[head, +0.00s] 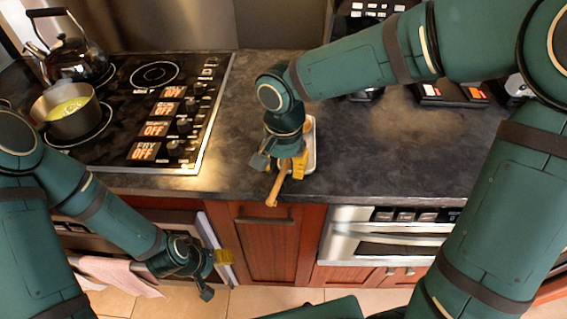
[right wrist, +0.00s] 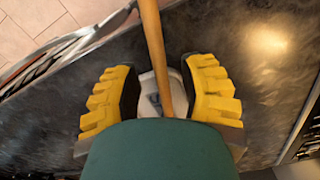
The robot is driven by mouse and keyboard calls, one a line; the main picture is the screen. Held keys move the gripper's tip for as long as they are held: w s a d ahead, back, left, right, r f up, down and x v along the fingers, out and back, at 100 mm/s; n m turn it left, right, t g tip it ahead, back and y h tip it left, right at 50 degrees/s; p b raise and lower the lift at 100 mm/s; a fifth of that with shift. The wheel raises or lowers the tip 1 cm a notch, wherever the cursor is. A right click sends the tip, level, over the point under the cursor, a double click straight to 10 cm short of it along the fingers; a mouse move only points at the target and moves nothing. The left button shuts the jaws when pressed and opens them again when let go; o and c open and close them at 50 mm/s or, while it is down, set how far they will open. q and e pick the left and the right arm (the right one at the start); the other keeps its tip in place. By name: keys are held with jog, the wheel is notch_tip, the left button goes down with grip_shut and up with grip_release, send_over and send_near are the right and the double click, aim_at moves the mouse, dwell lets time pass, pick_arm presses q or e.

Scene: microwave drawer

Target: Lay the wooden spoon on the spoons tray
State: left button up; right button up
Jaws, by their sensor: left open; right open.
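The wooden spoon (head: 274,191) lies over the white spoons tray (head: 312,157), its handle sticking out past the tray towards the counter's front edge. A bit of its orange-brown head seems to show at the tray's far end. My right gripper (head: 284,166) is just above the tray and hides much of the spoon. In the right wrist view the spoon's handle (right wrist: 152,40) runs between the open yellow fingers (right wrist: 161,92), apart from both, with the tray (right wrist: 178,92) beneath. My left gripper (head: 216,274) is open and empty, low in front of the cabinets.
A stove (head: 150,110) with a kettle (head: 75,55) and a pot (head: 68,110) is at the left. A microwave drawer (head: 385,238) is below the counter (head: 370,150) at the right.

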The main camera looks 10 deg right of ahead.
jog(key=o, duration=0.7)
jog(key=shift+r, duration=0.1)
